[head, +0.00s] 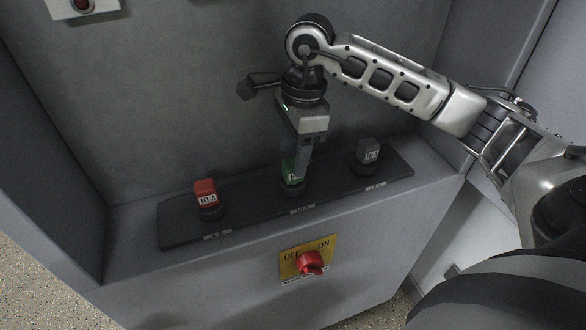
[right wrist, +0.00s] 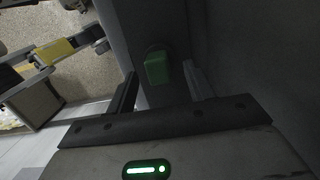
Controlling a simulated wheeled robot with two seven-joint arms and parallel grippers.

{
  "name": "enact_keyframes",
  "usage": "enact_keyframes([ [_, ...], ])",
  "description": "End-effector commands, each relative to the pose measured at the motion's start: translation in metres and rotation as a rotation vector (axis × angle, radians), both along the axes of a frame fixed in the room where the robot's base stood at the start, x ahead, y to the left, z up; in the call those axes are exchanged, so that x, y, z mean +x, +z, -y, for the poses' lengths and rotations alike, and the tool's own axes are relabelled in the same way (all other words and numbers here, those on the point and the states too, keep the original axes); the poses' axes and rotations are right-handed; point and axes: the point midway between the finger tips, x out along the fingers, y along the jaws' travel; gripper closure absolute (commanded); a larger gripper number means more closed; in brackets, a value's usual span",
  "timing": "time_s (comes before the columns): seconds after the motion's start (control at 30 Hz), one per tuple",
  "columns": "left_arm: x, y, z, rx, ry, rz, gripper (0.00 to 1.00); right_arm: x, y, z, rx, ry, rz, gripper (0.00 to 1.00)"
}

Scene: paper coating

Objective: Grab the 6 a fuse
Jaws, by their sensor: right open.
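A green fuse (head: 293,173) stands in the middle socket of the dark strip. Its label is mostly hidden, so I cannot read it. My right gripper (head: 299,168) points down right at the green fuse and partly covers it in the head view. In the right wrist view the green fuse (right wrist: 157,68) shows between the two spread fingers of the right gripper (right wrist: 160,80), with a gap to them. The right gripper is open and holds nothing. My left gripper is not in view.
A red rotary switch (head: 310,263) on a yellow plate sits on the front face below. Cabinet walls enclose the strip.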

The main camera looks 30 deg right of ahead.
Motion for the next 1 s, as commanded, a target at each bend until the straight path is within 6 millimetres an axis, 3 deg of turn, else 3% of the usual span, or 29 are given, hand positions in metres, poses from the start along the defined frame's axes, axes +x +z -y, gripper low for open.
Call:
enact_keyframes([
  [0.2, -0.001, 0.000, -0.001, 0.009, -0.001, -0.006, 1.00, -0.003, -0.028, -0.003, 0.000, -0.001, -0.002, 0.47],
  [0.47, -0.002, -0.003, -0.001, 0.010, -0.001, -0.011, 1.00, -0.002, -0.032, -0.003, 0.001, 0.000, 0.000, 0.47],
  [0.67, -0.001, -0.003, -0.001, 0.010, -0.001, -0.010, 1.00, -0.002, -0.032, -0.003, 0.001, 0.000, 0.000, 0.96],
  [1.0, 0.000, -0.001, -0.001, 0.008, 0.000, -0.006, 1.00, -0.002, -0.030, -0.003, 0.001, 0.000, 0.001, 0.96],
])
